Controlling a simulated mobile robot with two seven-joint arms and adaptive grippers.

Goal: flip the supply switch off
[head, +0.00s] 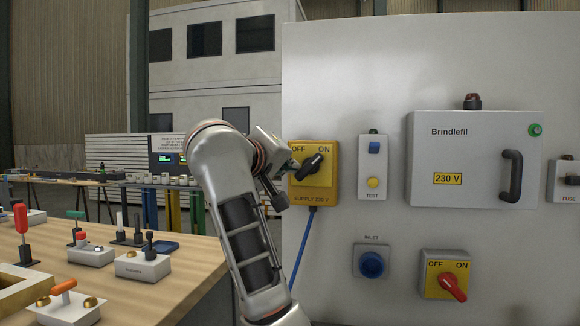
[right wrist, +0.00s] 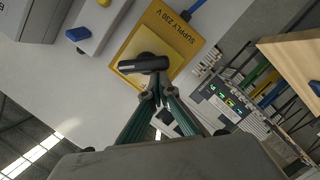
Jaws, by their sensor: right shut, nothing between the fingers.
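The supply switch is a yellow box (head: 317,190) marked SUPPLY 230 V on the white panel. Its black handle (head: 309,168) slants up to the right, with its upper end toward the ON mark. My right gripper (head: 290,170) is at the switch's left side, close to the handle, and partly hidden by its own wrist. In the right wrist view the shut, empty fingertips (right wrist: 157,92) are at the black handle (right wrist: 145,64), with the yellow box (right wrist: 180,42) behind. I cannot tell whether they touch it. My left gripper is not in view.
To the right are a TEST box (head: 373,168), a grey Brindlefil cabinet (head: 470,135) with a black door handle, a blue inlet (head: 372,264) and a second yellow switch with a red handle (head: 452,287). A wooden bench (head: 185,262) with small levers stands at left.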

